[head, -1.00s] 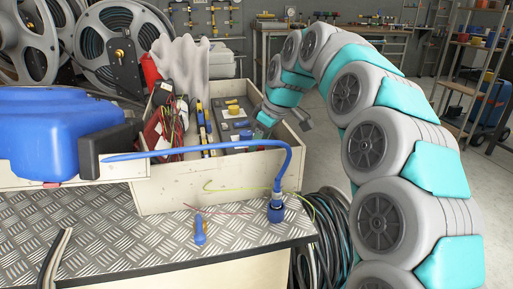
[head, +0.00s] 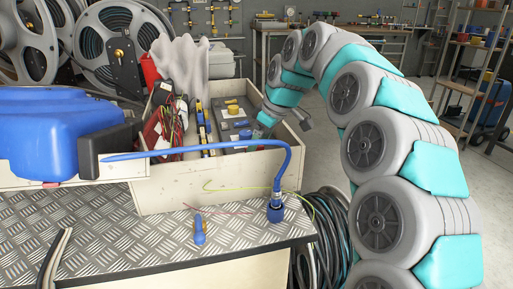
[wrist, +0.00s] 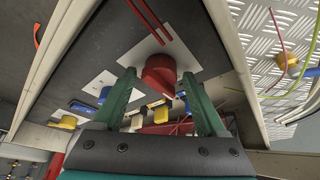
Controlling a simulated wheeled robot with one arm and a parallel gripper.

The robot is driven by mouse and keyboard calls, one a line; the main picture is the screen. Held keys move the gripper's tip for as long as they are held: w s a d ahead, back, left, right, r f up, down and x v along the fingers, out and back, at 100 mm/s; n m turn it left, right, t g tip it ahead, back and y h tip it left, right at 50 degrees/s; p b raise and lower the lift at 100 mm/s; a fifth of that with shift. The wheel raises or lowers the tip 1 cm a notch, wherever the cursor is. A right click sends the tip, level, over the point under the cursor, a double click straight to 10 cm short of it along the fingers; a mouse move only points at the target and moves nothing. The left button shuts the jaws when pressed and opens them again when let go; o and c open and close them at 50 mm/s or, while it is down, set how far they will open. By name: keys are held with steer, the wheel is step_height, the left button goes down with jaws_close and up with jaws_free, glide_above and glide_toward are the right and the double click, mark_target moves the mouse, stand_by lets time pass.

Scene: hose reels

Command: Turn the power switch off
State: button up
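A grey panel (head: 229,137) lies in the open wooden box (head: 163,192) and carries several coloured knobs on white plates. In the wrist view a round red knob (wrist: 158,73) stands on a white plate, with red bars beside it; it looks like the power switch, but I can read no label. My gripper (wrist: 159,75) is open, with one green finger on each side of the red knob and small gaps showing. In the head view my gripper (head: 266,121) is over the box's right end, and the red knob cannot be made out there.
Yellow (wrist: 68,122) and blue (wrist: 104,94) knobs sit near my fingers. The box walls rise around the panel. A blue hose (head: 215,147) arches across the box front to a connector (head: 275,212).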

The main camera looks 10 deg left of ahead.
steer(key=shift+o, duration=0.3)
steer(key=shift+r, duration=0.1)
steer(key=v, duration=0.7)
steer(key=shift+r+b, duration=0.3)
steer(key=shift+s+d, duration=0.1)
steer(key=shift+d, duration=0.05)
